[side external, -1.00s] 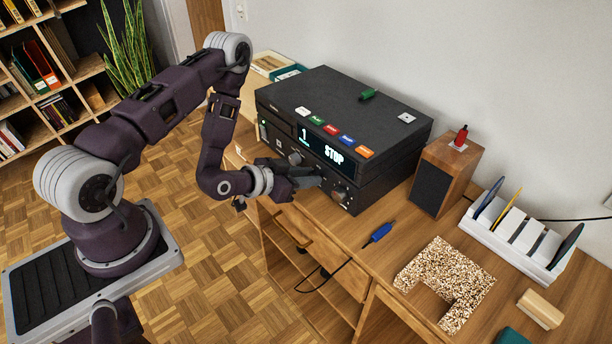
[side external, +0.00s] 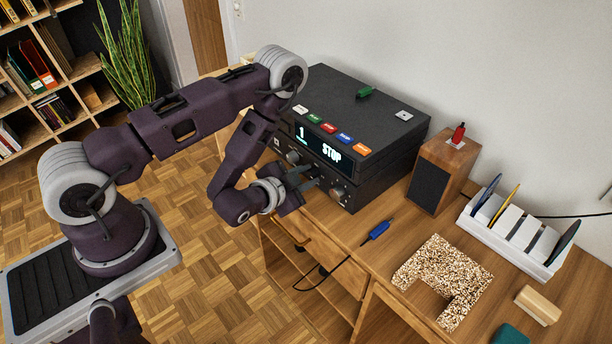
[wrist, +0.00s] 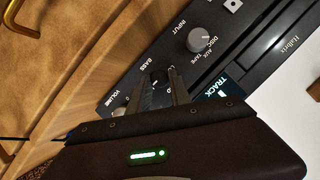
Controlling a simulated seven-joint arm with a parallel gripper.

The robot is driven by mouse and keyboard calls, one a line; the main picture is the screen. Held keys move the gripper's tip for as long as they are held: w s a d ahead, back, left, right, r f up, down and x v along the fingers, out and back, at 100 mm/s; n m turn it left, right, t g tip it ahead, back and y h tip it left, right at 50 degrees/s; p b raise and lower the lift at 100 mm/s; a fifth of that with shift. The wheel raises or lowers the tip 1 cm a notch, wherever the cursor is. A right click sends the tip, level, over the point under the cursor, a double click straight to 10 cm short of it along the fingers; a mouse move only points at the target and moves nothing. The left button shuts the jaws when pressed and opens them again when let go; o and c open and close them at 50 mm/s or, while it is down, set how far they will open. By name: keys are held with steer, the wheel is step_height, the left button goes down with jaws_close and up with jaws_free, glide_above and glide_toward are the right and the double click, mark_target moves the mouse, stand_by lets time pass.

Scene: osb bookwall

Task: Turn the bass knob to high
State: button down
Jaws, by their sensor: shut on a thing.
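The black stereo unit (side external: 345,125) stands on the desk, its display reading "1" and "STOP". My gripper (side external: 314,176) is at its front panel, between the input knob (side external: 293,157) and the volume knob (side external: 338,191). In the wrist view my two fingers (wrist: 162,85) are closed around the bass knob (wrist: 159,76), mostly hidden between them, beside the "BASS" label. The input knob (wrist: 201,39) is clear of the fingers. The bass knob's pointer cannot be made out.
A wooden speaker (side external: 443,172) stands right of the unit. A blue-handled tool (side external: 377,232), a speckled mat (side external: 443,280) and a white rack (side external: 515,235) are farther right on the desk. Drawers and open shelves lie below the front edge.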

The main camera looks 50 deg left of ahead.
stand_by(0.4)
steer(key=c, duration=1.2)
jaws_free()
